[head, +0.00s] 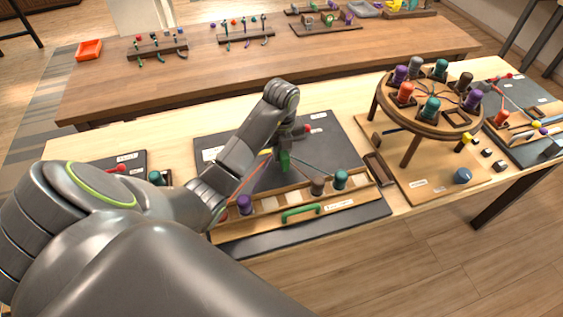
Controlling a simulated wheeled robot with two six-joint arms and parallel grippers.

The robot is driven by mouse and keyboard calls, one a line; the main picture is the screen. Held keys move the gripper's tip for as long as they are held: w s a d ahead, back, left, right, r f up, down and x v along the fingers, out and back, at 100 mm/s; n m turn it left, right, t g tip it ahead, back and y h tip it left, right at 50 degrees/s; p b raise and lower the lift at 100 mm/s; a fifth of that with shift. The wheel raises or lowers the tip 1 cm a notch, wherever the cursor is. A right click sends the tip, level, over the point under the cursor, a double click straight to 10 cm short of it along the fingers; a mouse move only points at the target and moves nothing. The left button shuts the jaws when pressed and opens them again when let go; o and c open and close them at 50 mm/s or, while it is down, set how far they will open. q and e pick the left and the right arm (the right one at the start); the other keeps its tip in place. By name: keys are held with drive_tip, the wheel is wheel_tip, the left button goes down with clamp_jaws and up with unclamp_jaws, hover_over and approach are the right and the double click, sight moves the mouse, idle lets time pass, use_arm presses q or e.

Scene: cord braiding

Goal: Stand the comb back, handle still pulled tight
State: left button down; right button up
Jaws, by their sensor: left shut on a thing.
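My left gripper (287,147) hangs over the dark braiding mat (345,140), pointing down. The cords fan from near a red-tipped peg (307,129) toward the front rack. My right gripper is not in view.
A purple bobbin (245,203), a brown bobbin (317,185) and a teal bobbin (340,179) stand in the rack. A round wooden stand (427,124) with several bobbins is to the right. The back table (190,85) holds small racks and an orange tray (89,49).

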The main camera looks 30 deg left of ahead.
use_arm(q)
drive_tip(key=shift+f+b, duration=1)
drive_tip(key=shift+f, duration=0.65)
drive_tip(key=shift+f, duration=0.2)
drive_tip(key=c, duration=1.3)
unclamp_jaws()
drive_tip(key=shift+r, duration=0.1)
